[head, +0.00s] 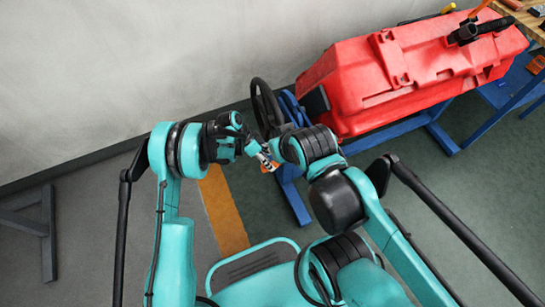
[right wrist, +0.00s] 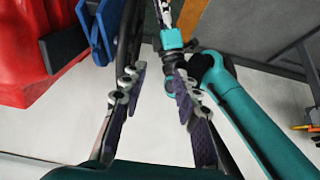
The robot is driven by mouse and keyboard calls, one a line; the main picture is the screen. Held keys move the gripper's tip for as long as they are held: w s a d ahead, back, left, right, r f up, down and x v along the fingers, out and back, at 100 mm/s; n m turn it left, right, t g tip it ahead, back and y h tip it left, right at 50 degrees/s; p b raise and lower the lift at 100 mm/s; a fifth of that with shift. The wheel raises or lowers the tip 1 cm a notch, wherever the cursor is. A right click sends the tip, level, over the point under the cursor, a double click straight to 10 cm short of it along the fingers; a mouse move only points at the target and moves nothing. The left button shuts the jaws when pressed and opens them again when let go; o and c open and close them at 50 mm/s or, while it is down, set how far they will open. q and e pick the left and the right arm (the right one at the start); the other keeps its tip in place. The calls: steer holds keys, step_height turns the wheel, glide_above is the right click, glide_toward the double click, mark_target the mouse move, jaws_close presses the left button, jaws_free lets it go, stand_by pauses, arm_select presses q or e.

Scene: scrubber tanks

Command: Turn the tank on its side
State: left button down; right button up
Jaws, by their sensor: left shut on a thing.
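The tank (head: 400,75) is a red ribbed box lying in a blue frame at the upper right of the head view; its red side (right wrist: 35,45) fills the upper left of the right wrist view. A black handwheel (head: 259,97) stands at the near end of the frame. My left gripper (head: 264,158) is shut, by the wheel's lower rim. What it grips is hidden, most likely that rim. My right gripper (right wrist: 155,88) is open, its fingers spread, with the wheel's dark rim (right wrist: 134,30) close to its left finger. My right wrist hides part of the wheel in the head view.
The blue frame (head: 400,127) has legs reaching the grey-green floor. A wooden-topped bench (head: 525,18) stands at the far right. A grey wall runs along the left, with a dark metal stand (head: 47,235). My two forearms are close together before the wheel.

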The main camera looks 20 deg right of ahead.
jaws_close()
steer(key=w+d+f+m+g, duration=0.1)
steer(key=w+d+m, duration=0.2)
steer(key=d+m, duration=1.85)
steer(key=s+d+f+m+t, duration=0.1)
steer(key=s+d+m, duration=0.5)
steer(key=d, duration=0.4)
steer(key=s+d+f+m+t, duration=0.2)
steer(key=s+d+m, duration=0.2)
steer(key=d+m, duration=0.55)
steer(key=n, duration=0.1)
glide_toward(379, 121)
steer(key=x, duration=0.4)
steer(key=shift+w+r, duration=0.15)
steer(key=shift+w, duration=0.3)
steer(key=shift+w+r, duration=0.6)
steer(key=shift+w, duration=0.25)
steer(key=shift+w+r, duration=0.55)
steer(key=shift+w, duration=0.25)
